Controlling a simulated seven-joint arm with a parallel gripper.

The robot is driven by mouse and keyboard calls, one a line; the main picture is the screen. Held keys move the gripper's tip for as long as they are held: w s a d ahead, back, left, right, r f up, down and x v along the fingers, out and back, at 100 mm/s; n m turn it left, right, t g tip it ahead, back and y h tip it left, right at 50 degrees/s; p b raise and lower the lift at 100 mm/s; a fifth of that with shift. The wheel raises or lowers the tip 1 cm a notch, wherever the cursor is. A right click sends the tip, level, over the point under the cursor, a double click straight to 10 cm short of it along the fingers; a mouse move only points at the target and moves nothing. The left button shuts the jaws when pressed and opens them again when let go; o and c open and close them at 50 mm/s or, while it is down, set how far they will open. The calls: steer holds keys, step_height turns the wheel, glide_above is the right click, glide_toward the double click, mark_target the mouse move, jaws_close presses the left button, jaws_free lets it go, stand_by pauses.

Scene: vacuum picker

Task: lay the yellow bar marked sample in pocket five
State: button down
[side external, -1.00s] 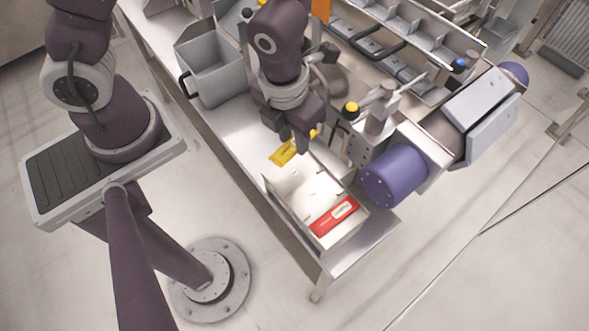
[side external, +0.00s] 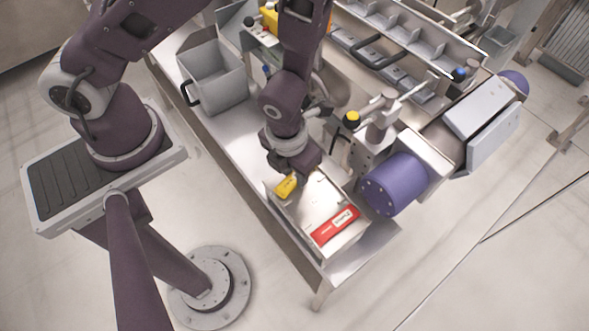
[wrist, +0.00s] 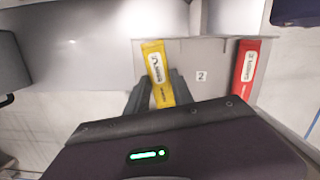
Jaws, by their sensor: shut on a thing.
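The yellow bar (side external: 286,187) is at the upper left end of the white tray (side external: 306,205). My gripper (side external: 293,178) is shut on it, and my wrist hides part of it in the side external view. In the wrist view the yellow bar (wrist: 158,75) stands between my two fingers (wrist: 160,93), with a pale printed label facing up. I cannot tell whether it touches the tray floor. I cannot make out a pocket marked five.
A red bar (side external: 336,226) with a white label lies at the tray's near end. A plate marked 2 (wrist: 202,76) shows between the bars in the wrist view. A grey bin (side external: 215,85), a purple-ended machine (side external: 393,184) and a divided rack (side external: 400,30) stand around.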

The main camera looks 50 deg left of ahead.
mark_target(294, 182)
steer(key=shift+f, duration=0.15)
steer(key=c, duration=1.1)
jaws_free()
steer(key=r, duration=0.7)
steer(key=shift+s+d, duration=0.35)
steer(key=shift+d, duration=0.05)
steer(key=w+a+r+n+t, duration=0.1)
steer(key=a+r+n, duration=0.2)
steer(key=r+n, duration=0.4)
steer(key=w+a+r+n+t, duration=0.1)
steer(key=w+a+r+n, duration=0.1)
steer(key=a+r+n, duration=0.35)
steer(key=s+a+r+n, duration=0.1)
steer(key=s+r+n, duration=0.1)
steer(key=r+n, duration=0.3)
steer(key=s+a+r+n+t, duration=0.1)
steer(key=s+r+n, duration=0.2)
steer(key=r+n, duration=0.2)
steer(key=n, duration=0.2)
steer(key=shift+s+a+n, duration=0.2)
steer(key=shift+a+n, duration=0.05)
steer(key=shift+n, duration=0.1)
steer(key=shift+o, duration=0.5)
steer(key=s+r+n+t, duration=0.1)
steer(key=s+r+n, duration=0.2)
steer(key=s+n, duration=0.3)
steer(key=n, duration=0.2)
steer(key=shift+r+n, duration=0.15)
steer(key=shift+n, duration=0.15)
